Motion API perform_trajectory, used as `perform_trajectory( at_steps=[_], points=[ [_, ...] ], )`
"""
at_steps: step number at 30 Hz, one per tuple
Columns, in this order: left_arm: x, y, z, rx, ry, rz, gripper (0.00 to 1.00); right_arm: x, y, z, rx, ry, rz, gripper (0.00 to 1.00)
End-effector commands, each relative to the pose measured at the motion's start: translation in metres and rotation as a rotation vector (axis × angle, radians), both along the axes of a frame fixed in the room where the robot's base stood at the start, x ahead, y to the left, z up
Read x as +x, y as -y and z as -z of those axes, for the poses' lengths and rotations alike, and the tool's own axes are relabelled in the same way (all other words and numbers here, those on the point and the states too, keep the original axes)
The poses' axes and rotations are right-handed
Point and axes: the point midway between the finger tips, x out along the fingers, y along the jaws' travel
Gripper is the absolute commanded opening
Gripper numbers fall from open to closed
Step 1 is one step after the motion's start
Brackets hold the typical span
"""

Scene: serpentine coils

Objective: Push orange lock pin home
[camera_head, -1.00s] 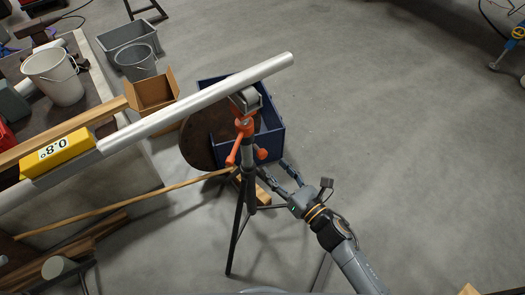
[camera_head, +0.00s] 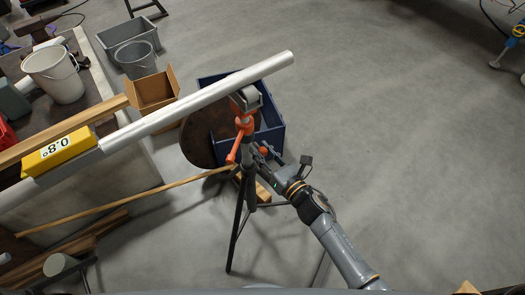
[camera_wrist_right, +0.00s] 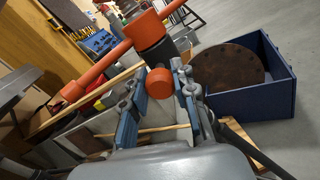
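The orange lock pin (camera_head: 263,150) sticks out to the right from the head of the tripod stand (camera_head: 250,185). In the right wrist view the pin's rounded orange end (camera_wrist_right: 160,82) faces me. My right gripper (camera_head: 263,157) is at the pin; in the right wrist view its blue-padded fingers (camera_wrist_right: 159,72) stand apart, one on each side of the pin's end, with gaps visible. I cannot tell whether anything touches the pin. A longer orange handle (camera_head: 233,152) hangs on the stand's other side. My left gripper is not in view.
A silver pipe (camera_head: 200,100) lies across the stand's roller head and the bench. A yellow angle gauge (camera_head: 58,151) sits at its left part. A blue crate (camera_head: 276,120) holding a rusty disc (camera_wrist_right: 228,75) stands behind the stand. Floor to the right is clear.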

Motion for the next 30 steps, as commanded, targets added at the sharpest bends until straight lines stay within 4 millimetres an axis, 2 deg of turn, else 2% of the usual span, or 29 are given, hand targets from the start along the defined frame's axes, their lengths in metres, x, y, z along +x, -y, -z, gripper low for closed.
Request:
perform_trajectory(
  at_steps=[8,15,23,24,27,30],
  points=[
    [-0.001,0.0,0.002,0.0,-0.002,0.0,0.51,0.001,-0.001,0.001,0.0,0.0,0.0,0.0],
    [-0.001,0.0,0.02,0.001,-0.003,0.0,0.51,0.022,-0.016,0.002,0.0,0.003,0.0,0.0],
    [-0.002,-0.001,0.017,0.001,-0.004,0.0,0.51,0.023,-0.017,-0.001,0.001,0.001,0.0,0.0],
    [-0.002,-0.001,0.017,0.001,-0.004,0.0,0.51,0.023,-0.017,-0.001,0.001,0.001,0.0,0.35],
    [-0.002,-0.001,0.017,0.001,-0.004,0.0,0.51,0.023,-0.017,-0.001,0.001,0.001,0.0,0.51],
    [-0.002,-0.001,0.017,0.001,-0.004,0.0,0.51,0.023,-0.017,0.0,0.0,0.0,0.0,0.51]
  ],
)
